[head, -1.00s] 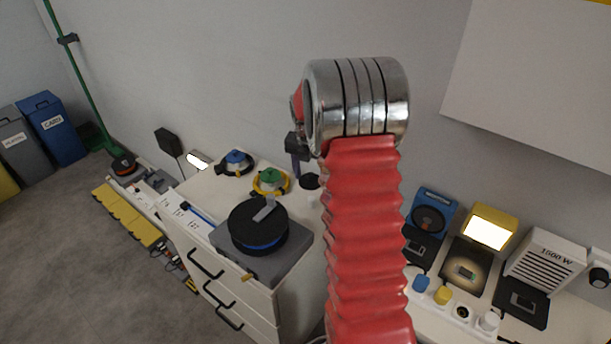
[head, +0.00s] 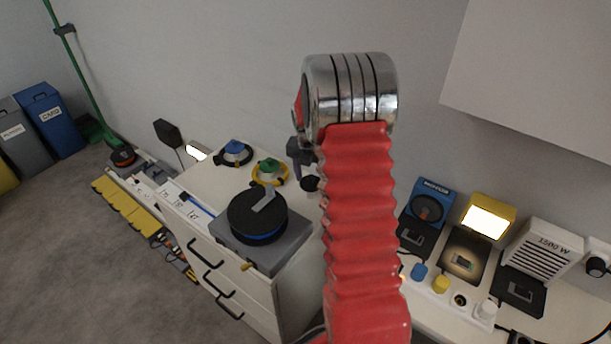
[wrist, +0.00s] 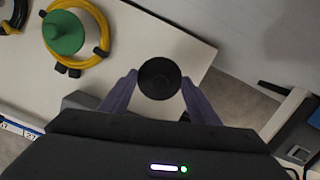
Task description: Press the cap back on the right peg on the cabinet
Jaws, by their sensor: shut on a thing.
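A round black cap (wrist: 160,78) sits between the purple-grey fingers of my gripper (wrist: 159,86) in the wrist view. The fingers touch its sides, and I see its dark round face. In the head view, the cap (head: 311,184) shows as a small dark disc just left of my red arm, below the dark gripper (head: 300,158). The gripper is over the back right part of the white cabinet top (head: 205,175). I cannot make out the right peg; the cap, gripper or arm may hide it. The height of the cap above the top cannot be told.
A green cone in a yellow ring (head: 269,166) and a blue cone in a black ring (head: 234,147) stand left of the gripper. A black disc (head: 245,220) on a grey box is at the cabinet's front. A white bench (head: 390,310) holds several devices at right.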

